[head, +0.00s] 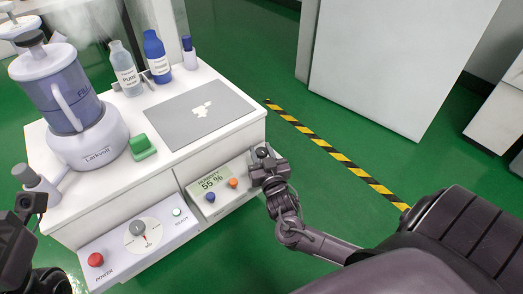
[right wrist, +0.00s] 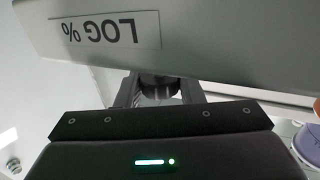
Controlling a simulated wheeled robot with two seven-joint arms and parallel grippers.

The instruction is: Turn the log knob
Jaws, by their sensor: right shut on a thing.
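The humidity tester (head: 220,187) is a white front panel with a screen reading "HUMIDITY 55 %", a blue knob and an orange knob. My right gripper (head: 260,160) is at the right end of this panel. In the right wrist view a "LOG %" label (right wrist: 105,32) appears upside down on the panel. Just below it the log knob (right wrist: 158,86), a dark cylinder, sits between the fingers of my right gripper (right wrist: 158,94), which is shut on it. The gripper hides most of the knob in the head view. My left gripper (head: 27,205) shows only partly at the left edge; its fingers are unclear.
A second panel with a red power button (head: 96,260) and a round dial (head: 142,236) is at the lower left. A blender (head: 75,100), bottles (head: 156,57) and a grey mat (head: 196,117) stand on the white bench top.

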